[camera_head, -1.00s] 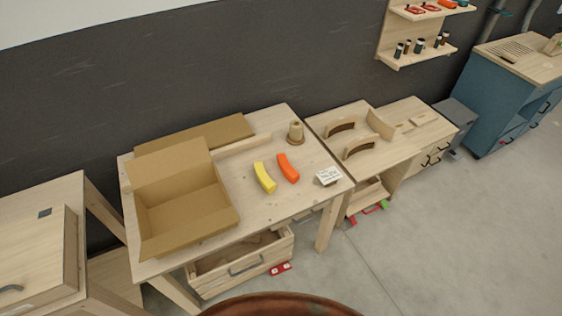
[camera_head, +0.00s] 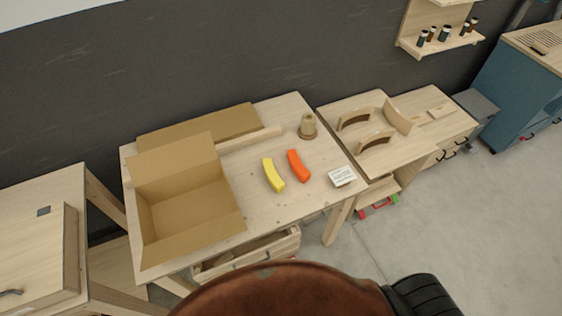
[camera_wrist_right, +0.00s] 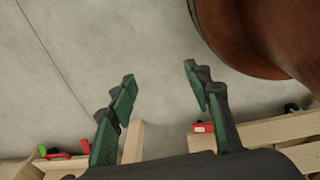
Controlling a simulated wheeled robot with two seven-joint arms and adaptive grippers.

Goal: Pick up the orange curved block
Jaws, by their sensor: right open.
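The orange curved block (camera_head: 298,166) lies on the wooden table (camera_head: 262,210), right of a yellow curved block (camera_head: 273,175), with a small gap between them. My right gripper (camera_wrist_right: 158,76) is open and empty in the right wrist view, with bare floor beyond its fingers, and neither curved block shows there. In the head view no gripper fingers are visible. My left gripper is in neither view.
An open cardboard box (camera_head: 190,215) stands on the table's left part. A wooden spool-like piece (camera_head: 308,126) and a white card (camera_head: 342,176) are near the orange block. Curved wooden parts (camera_head: 375,142) stand on the right-hand table. An open drawer (camera_head: 245,254) is below.

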